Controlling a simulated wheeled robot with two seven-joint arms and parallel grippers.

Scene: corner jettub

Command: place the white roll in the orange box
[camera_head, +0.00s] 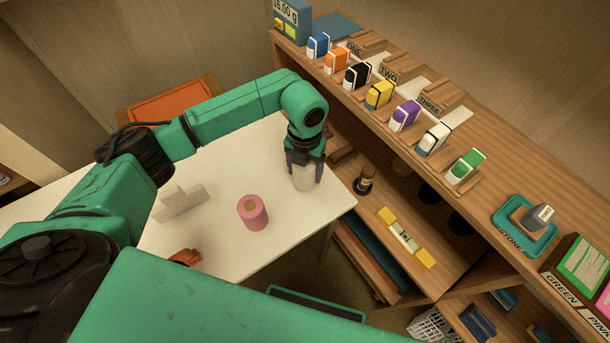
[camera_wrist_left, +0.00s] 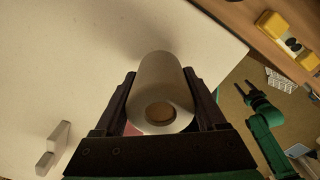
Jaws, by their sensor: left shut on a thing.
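My left gripper (camera_head: 304,168) is shut on the white roll (camera_head: 303,178), near the right end of the white table. In the left wrist view, the white roll (camera_wrist_left: 163,88) sits between the two dark fingers of the left gripper (camera_wrist_left: 165,100), its brown core facing the camera. I cannot tell whether its lower end touches the table. An orange box (camera_head: 172,101) is at the back left, partly hidden behind my left arm.
A pink roll (camera_head: 253,212) stands on the white table (camera_head: 215,245), left of and nearer than my gripper. A pale block-shaped holder (camera_head: 181,203) is farther left. A wooden shelf (camera_head: 480,130) with several coloured boxes rises to the right.

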